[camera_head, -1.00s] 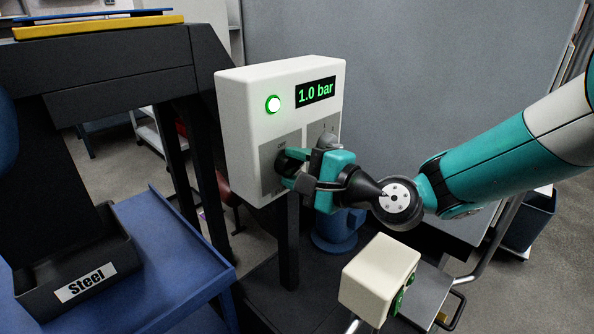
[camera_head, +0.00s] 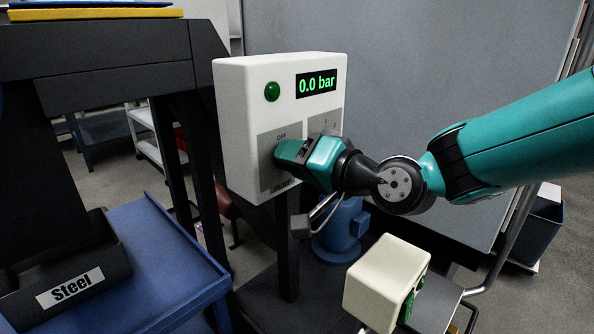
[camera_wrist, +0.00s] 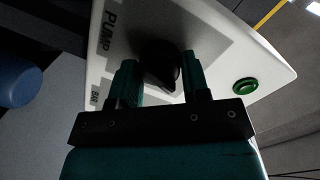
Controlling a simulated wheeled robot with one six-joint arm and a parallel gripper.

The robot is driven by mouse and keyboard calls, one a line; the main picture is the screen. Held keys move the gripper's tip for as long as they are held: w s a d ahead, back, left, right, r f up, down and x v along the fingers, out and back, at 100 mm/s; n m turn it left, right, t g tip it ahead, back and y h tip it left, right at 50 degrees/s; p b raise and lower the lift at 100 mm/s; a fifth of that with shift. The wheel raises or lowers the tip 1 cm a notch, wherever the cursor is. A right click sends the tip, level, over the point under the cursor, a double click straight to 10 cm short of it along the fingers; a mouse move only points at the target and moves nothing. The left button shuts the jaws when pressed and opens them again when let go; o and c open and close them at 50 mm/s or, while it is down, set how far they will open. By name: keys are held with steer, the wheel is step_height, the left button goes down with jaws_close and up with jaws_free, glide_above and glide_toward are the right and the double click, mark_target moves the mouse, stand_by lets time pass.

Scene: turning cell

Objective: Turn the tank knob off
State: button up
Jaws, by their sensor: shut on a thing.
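A white control box (camera_head: 236,125) shows 0.0 bar on its display (camera_head: 316,82); its green lamp (camera_head: 272,92) is unlit. My gripper (camera_head: 286,151) is at the left grey plate of the box, marked OFF at the top. In the wrist view the gripper (camera_wrist: 160,78) is shut on a black knob (camera_wrist: 158,62), one finger on each side. The plate around this knob reads PUMP. A second plate (camera_head: 328,122) with 1 and 2 marks lies to its right, its lower part hidden by my gripper. I see no knob labelled tank.
A blue cart (camera_head: 165,240) with a black bin marked Steel (camera_head: 95,255) stands at the left. A cream box (camera_head: 385,275) with green buttons sits below my arm. A blue motor-like unit (camera_head: 340,240) is behind it. A dark frame post (camera_head: 287,250) stands below the control box.

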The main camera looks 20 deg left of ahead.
steer(key=shift+s+f+n+b, duration=0.1)
steer(key=shift+f+n+b, duration=0.1)
steer(key=shift+n+b, duration=1.15)
steer(key=shift+n, duration=0.45)
steer(key=o, duration=0.9)
steer(key=shift+r+t+h, duration=0.15)
steer(key=shift+t+h, duration=0.15)
steer(key=b+v, duration=0.1)
steer(key=v, duration=1.6)
steer(key=shift+s+d, duration=0.1)
steer(key=shift+d, duration=0.15)
